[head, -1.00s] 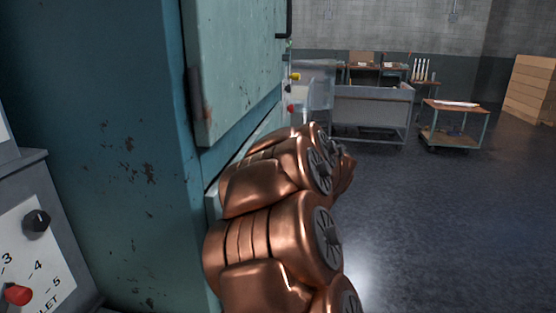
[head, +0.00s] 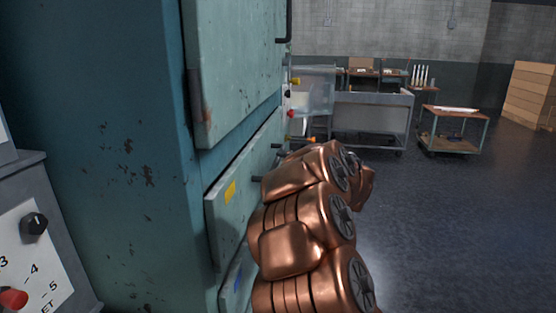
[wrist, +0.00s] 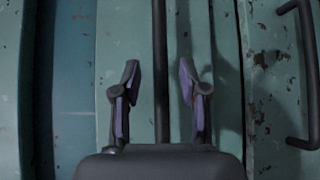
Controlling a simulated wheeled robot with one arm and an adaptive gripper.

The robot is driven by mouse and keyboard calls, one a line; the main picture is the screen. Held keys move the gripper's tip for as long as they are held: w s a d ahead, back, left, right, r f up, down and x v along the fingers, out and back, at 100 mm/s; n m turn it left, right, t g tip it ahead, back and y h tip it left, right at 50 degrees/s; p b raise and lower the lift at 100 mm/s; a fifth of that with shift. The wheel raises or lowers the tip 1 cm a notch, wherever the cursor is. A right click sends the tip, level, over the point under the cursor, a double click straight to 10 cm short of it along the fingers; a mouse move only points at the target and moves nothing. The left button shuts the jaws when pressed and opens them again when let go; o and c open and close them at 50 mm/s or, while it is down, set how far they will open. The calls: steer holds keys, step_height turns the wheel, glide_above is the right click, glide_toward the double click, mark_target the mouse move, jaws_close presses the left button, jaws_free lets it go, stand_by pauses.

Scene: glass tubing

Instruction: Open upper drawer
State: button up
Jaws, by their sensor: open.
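The upper drawer (head: 227,205) is a worn teal panel with a yellow label, below the big cabinet door in the head view. Its front looks about in line with the drawer below. In the wrist view the upper drawer (wrist: 225,70) fills the middle, and its dark bar handle (wrist: 160,60) runs lengthwise. My gripper (wrist: 157,90) is open, one purple-padded finger on each side of the bar, with visible gaps to it. The gripper body hides the bar's near end, so I cannot tell how deep the fingers reach. In the head view my copper arm hides the gripper.
A lower drawer (head: 237,278) with a blue label sits under the upper one. Another bar handle (wrist: 308,75) shows at the right of the wrist view. A grey control panel (head: 40,240) stands at left. Open floor (head: 460,230) lies at right, with carts and benches behind.

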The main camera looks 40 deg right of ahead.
mark_target(278, 159)
steer(key=shift+p+x, duration=0.3)
steer(key=shift+x, duration=1.95)
jaws_close()
